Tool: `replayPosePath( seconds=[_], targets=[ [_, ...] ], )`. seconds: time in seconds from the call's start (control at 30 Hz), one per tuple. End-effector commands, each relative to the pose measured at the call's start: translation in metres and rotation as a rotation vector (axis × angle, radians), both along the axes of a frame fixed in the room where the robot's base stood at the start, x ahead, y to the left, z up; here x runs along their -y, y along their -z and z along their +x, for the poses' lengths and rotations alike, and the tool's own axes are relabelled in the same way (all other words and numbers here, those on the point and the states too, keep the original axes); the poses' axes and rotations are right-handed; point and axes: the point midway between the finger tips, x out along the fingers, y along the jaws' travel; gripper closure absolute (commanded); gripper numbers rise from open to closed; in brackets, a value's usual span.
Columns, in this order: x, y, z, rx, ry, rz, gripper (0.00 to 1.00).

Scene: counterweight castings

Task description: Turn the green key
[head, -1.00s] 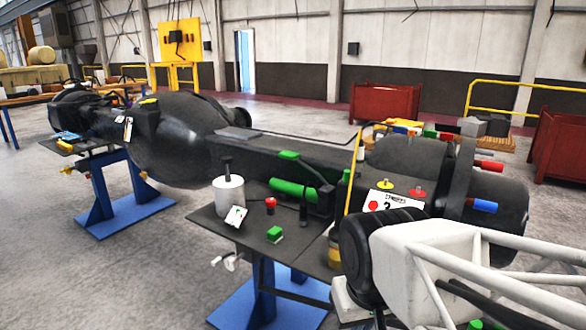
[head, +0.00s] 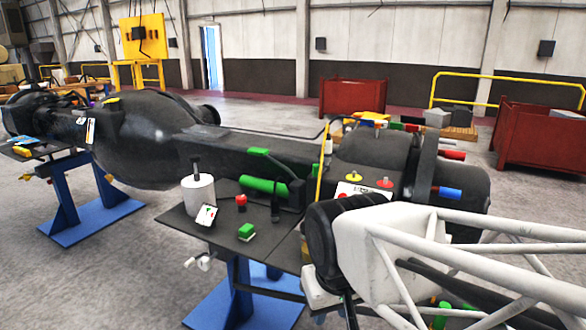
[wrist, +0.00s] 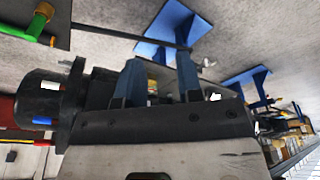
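Several green parts show in the head view, and I cannot tell which one is the key. A green cylinder (head: 264,186) lies along the side of the dark beam. In the wrist view a green bar (wrist: 25,32) with orange and yellow ends shows at the upper left. My gripper (wrist: 158,70) shows two bluish fingers standing apart, with nothing seen held between them. It cannot be made out in the head view.
Red bins (head: 352,97) stand behind. Floor is open at lower left.

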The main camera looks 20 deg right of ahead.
Motion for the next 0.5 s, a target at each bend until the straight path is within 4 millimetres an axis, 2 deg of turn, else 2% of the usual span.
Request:
replayPosePath(
  seconds=[0.03,0.1,0.27,0.5],
  targets=[
    [0.001,-0.003,0.004,-0.002,0.001,0.000,0.59],
    [0.002,-0.007,0.011,-0.006,0.004,0.000,0.50],
    [0.006,-0.024,0.038,-0.019,0.012,0.000,0.50],
    [0.017,-0.054,0.093,-0.048,0.029,0.001,0.50]
  ],
)
